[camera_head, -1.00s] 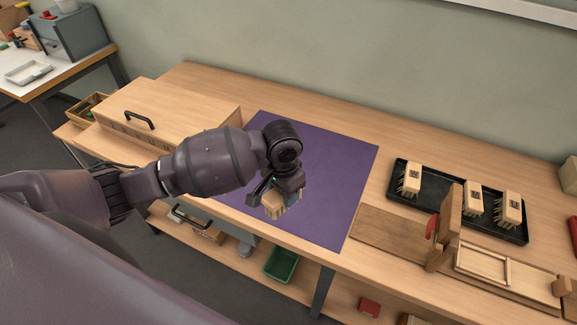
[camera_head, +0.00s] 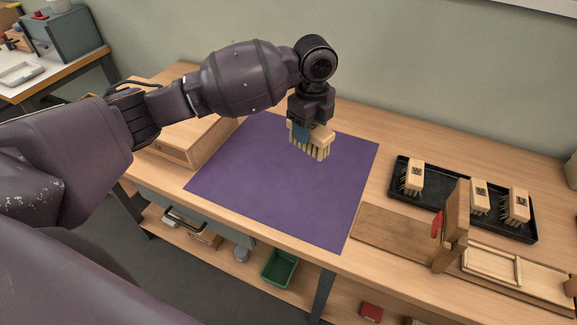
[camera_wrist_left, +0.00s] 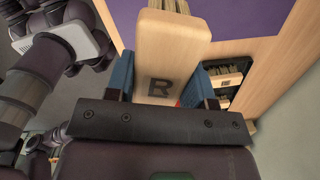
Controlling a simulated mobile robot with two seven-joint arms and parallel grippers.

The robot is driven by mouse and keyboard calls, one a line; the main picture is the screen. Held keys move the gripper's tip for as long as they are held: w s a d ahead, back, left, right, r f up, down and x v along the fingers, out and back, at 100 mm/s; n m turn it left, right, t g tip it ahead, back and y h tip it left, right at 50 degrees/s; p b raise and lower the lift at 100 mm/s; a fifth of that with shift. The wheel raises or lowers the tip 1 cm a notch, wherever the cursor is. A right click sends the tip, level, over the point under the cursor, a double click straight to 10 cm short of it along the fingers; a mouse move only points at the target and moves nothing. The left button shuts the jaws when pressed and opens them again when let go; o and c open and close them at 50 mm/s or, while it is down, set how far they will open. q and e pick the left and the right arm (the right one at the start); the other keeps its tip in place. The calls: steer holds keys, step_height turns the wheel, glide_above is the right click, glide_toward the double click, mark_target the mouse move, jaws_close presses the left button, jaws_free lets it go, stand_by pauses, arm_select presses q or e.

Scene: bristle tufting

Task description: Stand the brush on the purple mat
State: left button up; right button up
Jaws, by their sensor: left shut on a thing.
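The brush (camera_head: 319,136) is a pale wooden block with light bristles. My left gripper (camera_head: 302,131) is shut on it, with the bristles pointing down over the far middle part of the purple mat (camera_head: 265,195). I cannot tell whether the bristle tips touch the mat. In the left wrist view the brush block (camera_wrist_left: 165,50), marked with an R, sits between the blue fingertips of the left gripper (camera_wrist_left: 160,82). The mat (camera_wrist_left: 235,18) shows beyond it. My right gripper is not in view.
A black tray (camera_head: 432,205) with several similar brushes stands to the right of the mat. A wooden fixture (camera_head: 452,228) stands in front of it. A wooden box (camera_head: 190,140) is at the left, partly behind my arm. Most of the mat is clear.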

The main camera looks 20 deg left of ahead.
arm_select(q)
steer(key=shift+w, duration=0.1)
steer(key=shift+d+f, duration=0.1)
steer(key=shift+f, duration=0.2)
steer(key=shift+f+b, duration=0.85)
steer(key=shift+f, duration=7)
step_height(320, 180, down, 4)
steer(key=shift+r, duration=0.35)
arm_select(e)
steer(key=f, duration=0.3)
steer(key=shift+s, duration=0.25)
